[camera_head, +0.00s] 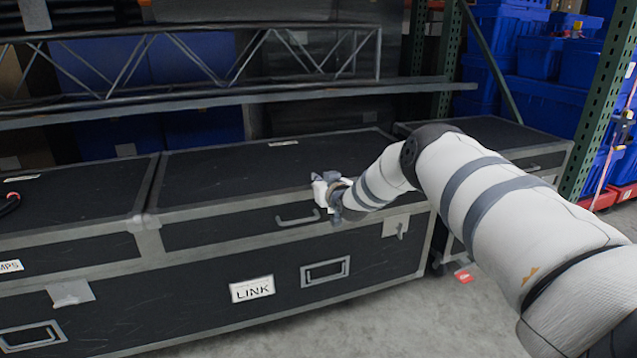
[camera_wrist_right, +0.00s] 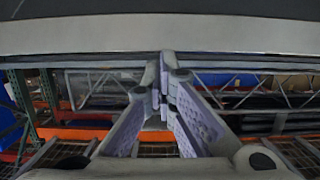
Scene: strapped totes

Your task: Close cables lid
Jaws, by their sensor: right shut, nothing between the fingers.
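My right arm reaches in from the right, and its gripper (camera_head: 333,197) is at the front edge of the black case lid (camera_head: 270,170) above the "LINK" label (camera_head: 252,289). The gripper is beside a lid handle (camera_head: 297,217); I cannot tell whether it touches the lid. In the right wrist view the two fingers (camera_wrist_right: 165,80) are together and empty, below a pale metal edge (camera_wrist_right: 80,38). The "LINK" case lid lies flat and shut on its base. No label reading "cables" is visible. My left gripper is not in view.
Another black case (camera_head: 60,200) with a label ending in "MPS" stands at the left, its lid flat. A further black case (camera_head: 490,135) stands at the right, partly behind my arm. A rack shelf (camera_head: 230,98) runs behind. Bare floor (camera_head: 400,320) lies in front.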

